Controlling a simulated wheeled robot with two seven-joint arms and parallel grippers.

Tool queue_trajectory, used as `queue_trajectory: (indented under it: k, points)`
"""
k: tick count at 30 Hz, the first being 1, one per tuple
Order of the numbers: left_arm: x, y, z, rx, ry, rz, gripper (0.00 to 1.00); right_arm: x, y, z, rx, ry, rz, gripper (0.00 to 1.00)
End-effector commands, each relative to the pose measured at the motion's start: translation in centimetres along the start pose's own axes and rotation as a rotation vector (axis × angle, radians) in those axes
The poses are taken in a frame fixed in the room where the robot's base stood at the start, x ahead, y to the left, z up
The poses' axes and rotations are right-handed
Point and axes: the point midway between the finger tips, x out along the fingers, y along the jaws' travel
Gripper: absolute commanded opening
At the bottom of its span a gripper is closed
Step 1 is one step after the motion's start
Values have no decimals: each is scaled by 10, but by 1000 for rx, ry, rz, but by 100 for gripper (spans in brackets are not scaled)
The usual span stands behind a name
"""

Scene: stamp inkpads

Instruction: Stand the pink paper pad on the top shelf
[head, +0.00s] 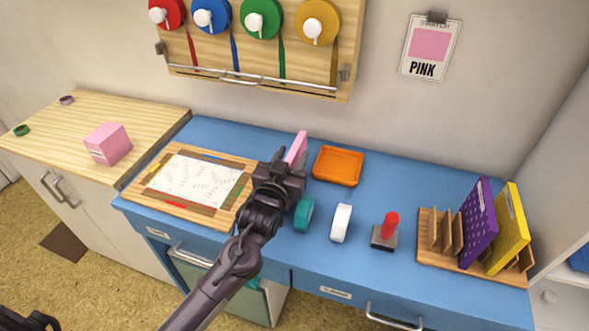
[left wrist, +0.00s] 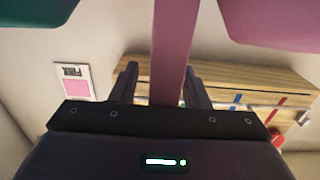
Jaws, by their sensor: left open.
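The pink paper pad (head: 297,149) shows in the head view as a thin pink slab on edge, just beyond my left gripper (head: 284,168), which hides its lower part. In the left wrist view the pad (left wrist: 174,50) is a narrow upright band running between the two fingers of my left gripper (left wrist: 163,82). The gripper is open, with the pad between its fingers and a visible gap on the left side. I cannot tell whether the pad touches the table.
Near the gripper on the blue table (head: 375,265) are an orange tray (head: 338,166), a teal roll (head: 304,213), a white roll (head: 341,222) and a red-handled stamp (head: 389,228). A wooden rack (head: 430,247) holds purple (head: 478,225) and yellow (head: 510,230) pads.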

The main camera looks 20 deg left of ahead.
Motion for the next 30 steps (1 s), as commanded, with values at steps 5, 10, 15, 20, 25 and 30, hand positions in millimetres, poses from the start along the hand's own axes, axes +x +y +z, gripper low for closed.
queue_trajectory:
  k: [5,10,15,20,25,30]
  points:
    - [0,0,0,0,0,0,38,0,0,0,0,0,0,38]
    - [0,0,0,0,0,0,16,0,0,0,0,0,0,38]
    - [0,0,0,0,0,0,0,0,0,0,0,0,0,38]
    - [-1,0,0,0,0,0,0,0,0,0,0,0,0,38]
    - [0,0,-2,-1,4,0,0,0,0,0,0,1,0,38]
    - [0,0,-4,-1,5,0,0,0,0,0,0,1,0,38]
